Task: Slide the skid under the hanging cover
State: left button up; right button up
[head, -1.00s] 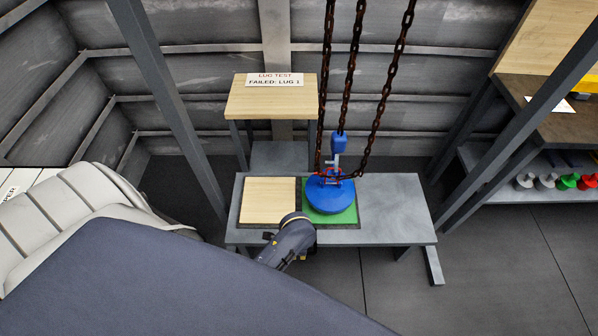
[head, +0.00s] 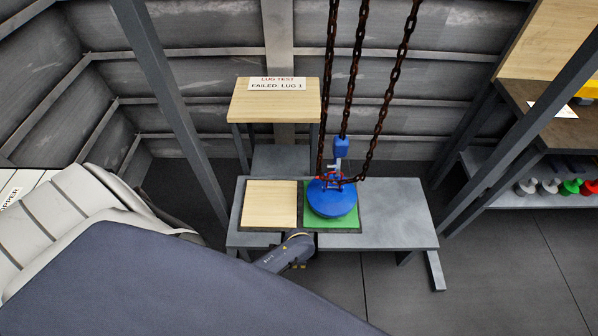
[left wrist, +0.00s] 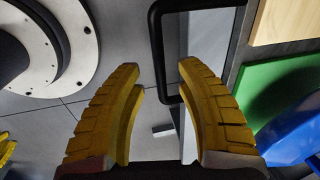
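The blue round cover (head: 331,201) hangs on a hook and rusty chains over the green square (head: 350,222); I cannot tell whether it touches. A wooden square (head: 270,203) lies left of the green one, both dark-edged on the grey bench. I cannot tell for certain which piece is the skid. In the left wrist view a black bar handle (left wrist: 159,50) reaches between the yellow fingers of my left gripper (left wrist: 160,72), which are open and apart. In the head view its wrist is at the bench's front edge and mostly hides the gripper. My right gripper is not in view.
A wooden-topped stand (head: 275,100) with a "LUG TEST FAILED: LUG 1" sign is behind the bench. Slanted grey posts (head: 170,100) stand either side. A shelf at right holds several coloured parts (head: 570,187). The bench's right end (head: 395,215) is bare.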

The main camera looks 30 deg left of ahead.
pick_arm(q)
jog(key=shift+w+a+f, duration=0.1)
jog(key=shift+w+f, duration=0.05)
jog(key=shift+f, duration=0.65)
jog(key=shift+w+a+f, duration=0.1)
jog(key=shift+f, duration=0.7)
grip_shut()
